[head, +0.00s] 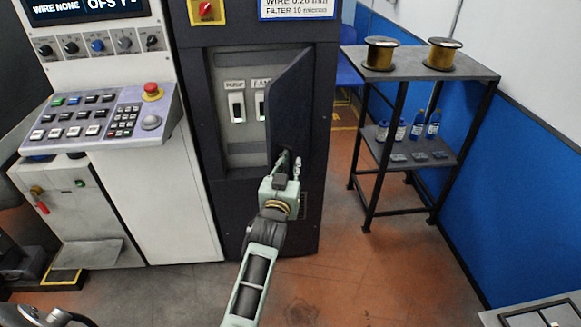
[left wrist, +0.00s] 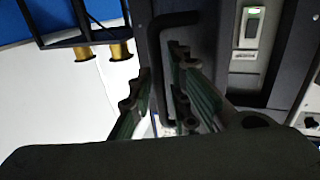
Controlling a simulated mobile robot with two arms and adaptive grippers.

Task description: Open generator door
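The generator door (head: 297,92) is a dark panel standing partly open, swung out toward me on its right side. Behind it shows a lit grey compartment (head: 240,135) with two labelled white switches. My left gripper (head: 287,165) is at the lower part of the door in the head view. In the left wrist view, my left gripper (left wrist: 165,95) has its fingers apart, with the black bar handle (left wrist: 158,65) between them. I see gaps beside the bar, though exact contact is unclear. The handle is mostly hidden in the head view.
A control panel (head: 98,118) with buttons and a red stop knob stands left of the cabinet. A shelf table (head: 420,66) with brass spools (head: 380,53) and blue bottles stands at right. The tiled floor (head: 370,265) between is clear.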

